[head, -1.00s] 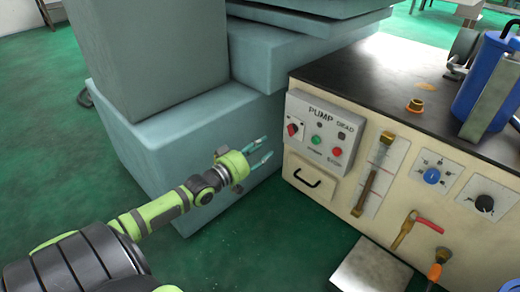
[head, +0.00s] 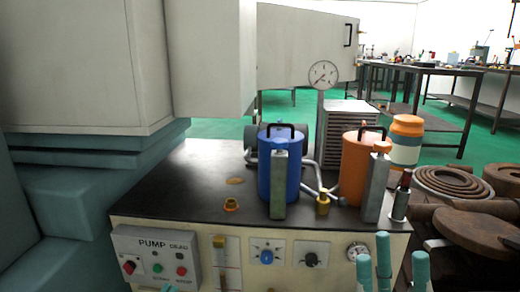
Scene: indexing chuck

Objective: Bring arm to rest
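In the head view, the teal fingers of my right gripper (head: 391,268) stick up at the bottom right, in front of the pump bench. They are spread apart with nothing seen between them. The gripper's body is below the picture edge. Small teal tips of my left gripper (head: 168,288) just show at the bottom edge, below the pump panel (head: 156,256). The rest of the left gripper and arm is out of view, so I cannot tell how wide it is. Neither gripper is seen holding anything.
The pump bench (head: 190,177) carries a blue canister (head: 264,172), an orange canister (head: 352,175) and a gauge (head: 323,74). A large grey machine (head: 85,70) stands at the left. Brown round parts (head: 480,223) lie at the right. Worktables stand behind.

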